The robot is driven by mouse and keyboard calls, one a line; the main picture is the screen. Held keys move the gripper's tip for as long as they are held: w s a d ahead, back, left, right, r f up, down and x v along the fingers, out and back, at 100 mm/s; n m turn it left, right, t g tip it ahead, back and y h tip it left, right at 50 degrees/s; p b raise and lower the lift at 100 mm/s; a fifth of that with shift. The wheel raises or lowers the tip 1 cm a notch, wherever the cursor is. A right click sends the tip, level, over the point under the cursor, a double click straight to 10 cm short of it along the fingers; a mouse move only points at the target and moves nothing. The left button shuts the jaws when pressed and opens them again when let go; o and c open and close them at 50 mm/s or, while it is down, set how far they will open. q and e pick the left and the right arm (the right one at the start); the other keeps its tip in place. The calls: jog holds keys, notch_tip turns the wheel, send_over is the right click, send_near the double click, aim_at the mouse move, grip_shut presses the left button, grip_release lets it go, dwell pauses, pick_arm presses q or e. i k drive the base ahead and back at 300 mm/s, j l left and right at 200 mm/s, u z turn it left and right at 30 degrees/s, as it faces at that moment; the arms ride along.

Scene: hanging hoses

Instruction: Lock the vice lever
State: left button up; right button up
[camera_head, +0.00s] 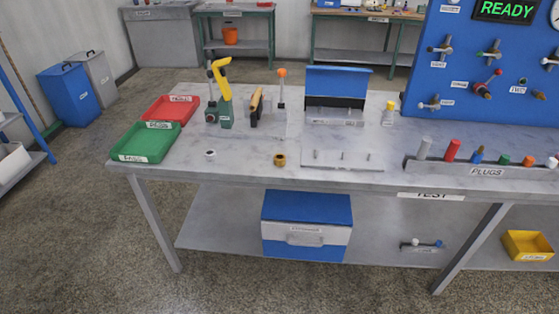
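On the table's left half stands a green tool with a yellow handle (222,82) raised and a dark post with a grey top beside it. To its right is a block with an upright tan handle (256,102). Right of that, a thin upright lever with an orange knob (282,73) stands on a light base plate. I cannot tell for sure which of these is the vice lever; the labels are too small to read. Neither of my grippers is in view.
A red tray (170,110) and a green tray (146,142) lie at the table's left end. An open blue-lidded box (336,82) stands at the back. A plugs rack (487,166) and a blue panel (475,100) are at right. The front left tabletop is mostly clear.

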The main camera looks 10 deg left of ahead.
aim_at(282, 72)
jog(key=i+l+z, duration=0.1)
jog(key=i+l, duration=0.55)
jog(key=i+l+z, duration=0.1)
jog(key=i+l, duration=0.5)
jog(key=i, duration=0.2)
